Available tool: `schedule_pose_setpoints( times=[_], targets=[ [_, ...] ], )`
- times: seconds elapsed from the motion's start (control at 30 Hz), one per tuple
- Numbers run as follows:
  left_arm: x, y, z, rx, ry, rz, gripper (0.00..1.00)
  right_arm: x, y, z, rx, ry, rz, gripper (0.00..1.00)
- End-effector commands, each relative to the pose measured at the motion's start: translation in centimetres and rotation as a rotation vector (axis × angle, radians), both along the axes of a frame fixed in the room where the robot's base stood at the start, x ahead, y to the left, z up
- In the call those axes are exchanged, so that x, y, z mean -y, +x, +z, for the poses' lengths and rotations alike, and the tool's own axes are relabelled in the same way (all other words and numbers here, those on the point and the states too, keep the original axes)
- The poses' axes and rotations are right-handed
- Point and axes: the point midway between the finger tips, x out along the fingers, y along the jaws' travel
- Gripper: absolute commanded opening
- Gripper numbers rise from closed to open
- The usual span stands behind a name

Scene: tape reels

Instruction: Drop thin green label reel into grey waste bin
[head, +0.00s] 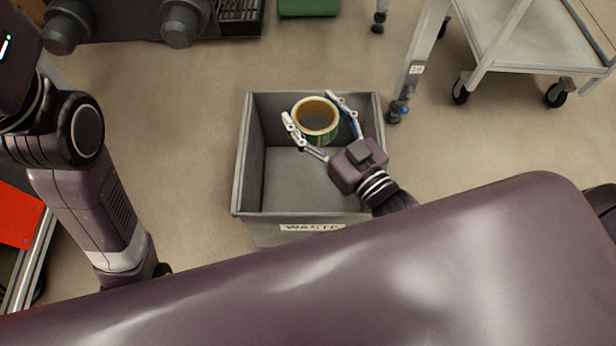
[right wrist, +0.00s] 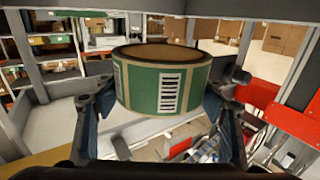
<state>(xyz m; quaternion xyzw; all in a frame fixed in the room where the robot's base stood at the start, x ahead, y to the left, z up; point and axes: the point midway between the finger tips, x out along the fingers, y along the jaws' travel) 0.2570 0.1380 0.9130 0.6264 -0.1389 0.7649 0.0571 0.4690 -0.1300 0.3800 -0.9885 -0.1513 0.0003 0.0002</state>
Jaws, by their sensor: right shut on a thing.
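The green label reel (head: 321,136) has a pale top rim, a brown core and a green side. In the right wrist view the reel (right wrist: 142,88) shows white barcode labels on its side. My right gripper (head: 309,108) is shut on it, one finger on each side. The gripper also shows in the right wrist view (right wrist: 160,100). The reel is held over the back part of the grey waste bin (head: 248,165), within its opening as seen from above. The bin is a grey box with a "WASTE" label on its front. My left gripper is not in view.
A white wheeled cart (head: 530,45) stands at the upper right, with a grey post on a caster beside the bin. A dark crate (head: 240,18) and a green box (head: 308,7) are at the top. The floor around the bin is mostly clear.

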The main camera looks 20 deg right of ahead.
Motion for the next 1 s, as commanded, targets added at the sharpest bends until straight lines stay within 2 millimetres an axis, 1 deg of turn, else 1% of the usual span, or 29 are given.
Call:
schedule_pose_setpoints(
  times=[0.3, 0.33, 0.5, 0.73, 0.83, 0.93, 1.0],
  targets=[
    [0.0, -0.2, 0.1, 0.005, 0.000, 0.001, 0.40, 0.0, 0.0, 0.0, 0.001, 0.000, 0.000, 0.40],
    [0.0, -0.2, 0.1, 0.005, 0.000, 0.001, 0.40, 0.0, 0.0, 0.0, 0.001, 0.000, 0.000, 0.68],
    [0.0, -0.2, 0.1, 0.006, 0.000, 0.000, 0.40, 0.0, 0.0, 0.0, 0.001, 0.000, 0.000, 0.85],
    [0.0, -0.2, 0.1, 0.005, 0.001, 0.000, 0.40, 0.0, 0.0, -0.1, 0.000, 0.000, 0.000, 0.85],
    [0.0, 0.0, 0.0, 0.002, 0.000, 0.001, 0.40, 0.0, 0.0, 0.2, 0.001, 0.000, 0.000, 0.85],
    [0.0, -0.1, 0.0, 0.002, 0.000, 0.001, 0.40, 0.0, 0.0, 1.4, 0.004, 0.001, 0.000, 0.85],
    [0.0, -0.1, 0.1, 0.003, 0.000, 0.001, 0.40, 0.0, 0.0, 2.7, 0.005, 0.001, 0.001, 0.85]
  ],
)
